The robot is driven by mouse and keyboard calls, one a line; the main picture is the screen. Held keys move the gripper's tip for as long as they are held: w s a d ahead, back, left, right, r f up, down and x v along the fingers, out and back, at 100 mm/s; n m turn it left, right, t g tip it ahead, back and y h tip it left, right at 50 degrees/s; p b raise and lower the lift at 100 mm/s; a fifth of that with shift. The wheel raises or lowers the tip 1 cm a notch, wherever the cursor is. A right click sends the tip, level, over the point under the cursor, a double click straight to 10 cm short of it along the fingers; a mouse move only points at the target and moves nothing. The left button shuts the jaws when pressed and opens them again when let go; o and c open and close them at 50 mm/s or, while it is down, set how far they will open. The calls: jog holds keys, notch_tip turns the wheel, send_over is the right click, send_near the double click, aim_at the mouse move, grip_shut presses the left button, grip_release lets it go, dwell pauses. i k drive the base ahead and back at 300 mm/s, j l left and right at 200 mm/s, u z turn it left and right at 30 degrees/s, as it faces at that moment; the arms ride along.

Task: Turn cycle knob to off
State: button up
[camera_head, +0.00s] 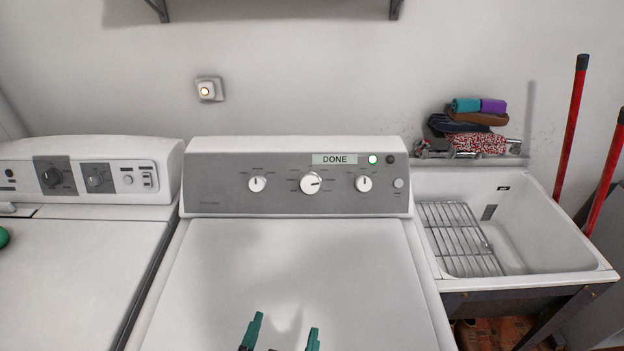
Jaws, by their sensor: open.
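The washer (300,270) with a white lid stands in the middle. Its grey control panel (215,190) has three white knobs. The larger centre knob (310,183) appears to be the cycle knob, and its pointer seems turned toward the right; the labels around it are too small to read. Smaller knobs sit to its left (257,184) and right (363,184). A display (334,159) reads DONE, with a lit green light (373,160) beside it. My gripper (284,330) shows teal fingertips at the bottom edge, apart, empty, over the lid and well short of the panel.
Another appliance (80,270) stands at left with a green object (3,237) on it. At right is a utility tub (540,225) with a wire rack (458,240) and folded cloths (478,144) behind. Red poles (571,125) lean at far right. The space above the lid is clear.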

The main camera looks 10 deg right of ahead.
aim_at(310, 182)
jog(key=i+l, duration=0.2)
jog(key=i, duration=0.25)
jog(key=i+l, duration=0.2)
jog(key=i, duration=0.25)
